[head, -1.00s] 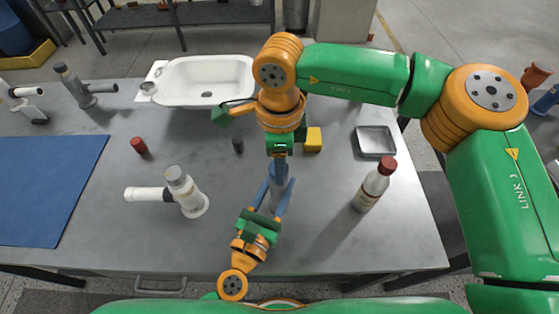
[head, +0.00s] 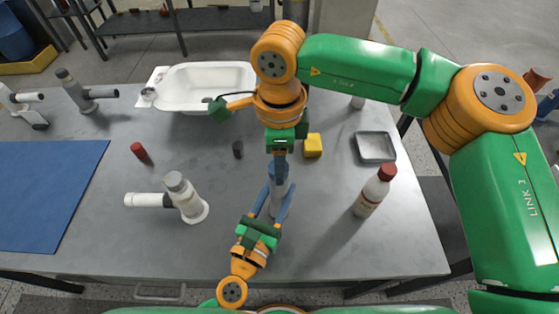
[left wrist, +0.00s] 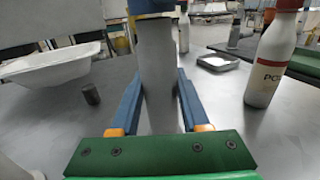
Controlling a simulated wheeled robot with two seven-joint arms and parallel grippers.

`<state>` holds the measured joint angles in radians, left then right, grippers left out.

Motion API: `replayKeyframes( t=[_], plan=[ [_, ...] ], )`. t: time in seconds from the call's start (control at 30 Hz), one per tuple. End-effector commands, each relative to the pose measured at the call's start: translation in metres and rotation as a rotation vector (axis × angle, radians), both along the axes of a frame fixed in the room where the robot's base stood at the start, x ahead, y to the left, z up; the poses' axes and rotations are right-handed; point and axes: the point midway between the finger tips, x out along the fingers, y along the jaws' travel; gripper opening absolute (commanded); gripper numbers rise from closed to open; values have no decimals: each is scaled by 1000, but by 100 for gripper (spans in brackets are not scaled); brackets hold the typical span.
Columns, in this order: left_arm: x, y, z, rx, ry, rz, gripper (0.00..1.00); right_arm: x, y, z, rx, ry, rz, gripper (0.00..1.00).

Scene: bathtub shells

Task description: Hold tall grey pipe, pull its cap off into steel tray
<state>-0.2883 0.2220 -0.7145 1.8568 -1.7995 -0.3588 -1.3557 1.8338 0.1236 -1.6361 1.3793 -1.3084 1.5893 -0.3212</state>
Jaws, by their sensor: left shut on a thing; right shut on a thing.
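The tall grey pipe (head: 279,203) stands upright on the grey table, between the fingers of my left gripper (head: 275,200). The pipe also fills the middle of the left wrist view (left wrist: 158,75), with a blue finger on each side. My left gripper is shut on it. My right gripper (head: 279,168) comes straight down from above and is shut at the blue top of the pipe. The cap is largely hidden there, and I cannot tell whether it is apart from the pipe. The steel tray (head: 393,154) lies empty at the right, also seen in the left wrist view (left wrist: 217,63).
A white bottle with a red cap (head: 373,191) stands in front of the tray. A yellow block (head: 313,145) lies between pipe and tray. A white pipe tee (head: 180,200), a dark cylinder (head: 238,149), a red cylinder (head: 139,151) and a white tub (head: 205,86) are left.

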Motion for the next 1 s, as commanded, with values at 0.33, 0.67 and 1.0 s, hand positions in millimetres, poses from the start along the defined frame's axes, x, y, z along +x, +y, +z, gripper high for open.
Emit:
replayKeyframes(
  t=[0.33, 0.67, 1.0],
  plan=[
    [-1, 0, -2, 2, 5, -2, 0, 0, 0, 40, 0, -1, 0, 0],
    [0, 0, -2, 1, 3, -1, 80, 0, 0, 39, 0, 0, 0, 0],
    [-7, 3, -2, 0, 1, 0, 80, 0, 0, 36, 0, 0, 0, 0]
  ],
)
